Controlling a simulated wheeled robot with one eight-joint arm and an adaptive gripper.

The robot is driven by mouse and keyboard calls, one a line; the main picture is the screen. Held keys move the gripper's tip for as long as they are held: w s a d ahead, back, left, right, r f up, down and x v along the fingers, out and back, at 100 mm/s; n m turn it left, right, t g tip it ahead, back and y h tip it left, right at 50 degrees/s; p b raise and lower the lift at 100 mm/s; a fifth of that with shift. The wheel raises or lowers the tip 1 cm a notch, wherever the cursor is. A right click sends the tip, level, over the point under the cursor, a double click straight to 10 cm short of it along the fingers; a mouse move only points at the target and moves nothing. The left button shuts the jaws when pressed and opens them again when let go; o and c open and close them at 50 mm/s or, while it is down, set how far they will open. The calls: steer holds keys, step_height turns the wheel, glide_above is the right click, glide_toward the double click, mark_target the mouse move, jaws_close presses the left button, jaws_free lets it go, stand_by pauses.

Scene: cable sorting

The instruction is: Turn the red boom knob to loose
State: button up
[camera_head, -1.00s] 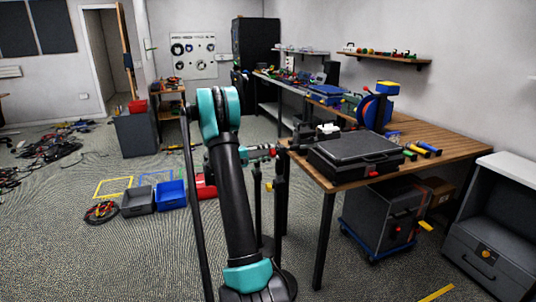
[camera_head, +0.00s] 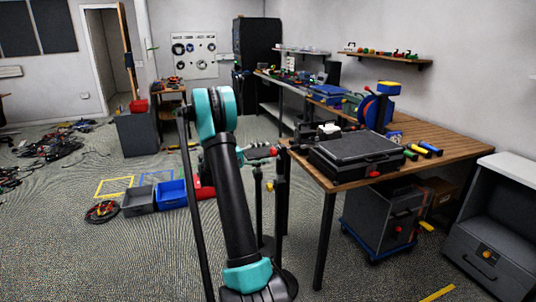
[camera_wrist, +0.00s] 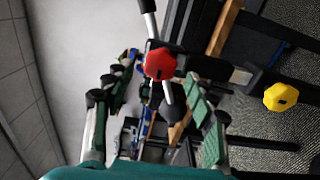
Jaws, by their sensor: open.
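The red boom knob (camera_wrist: 160,63) is a faceted red knob on a metal rod joint, above centre in the wrist view. The rod runs up and down past it. In the head view the red knob (camera_head: 273,152) is small, near the table's left corner. My gripper (camera_wrist: 160,107) is open, with one finger left and one lower right of the knob's line. The knob shows between and beyond the fingertips, and no contact is visible. In the head view my arm largely hides the gripper.
A yellow knob (camera_wrist: 280,97) sits at the right of the wrist view, on the stand below the red one. A wooden table (camera_head: 455,148) with a black case (camera_head: 355,148) stands just right of the stand. Blue and grey bins (camera_head: 138,202) lie on the floor left.

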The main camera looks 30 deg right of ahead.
steer(key=v, duration=0.9)
steer(key=shift+a, duration=0.25)
steer(key=shift+w, duration=0.1)
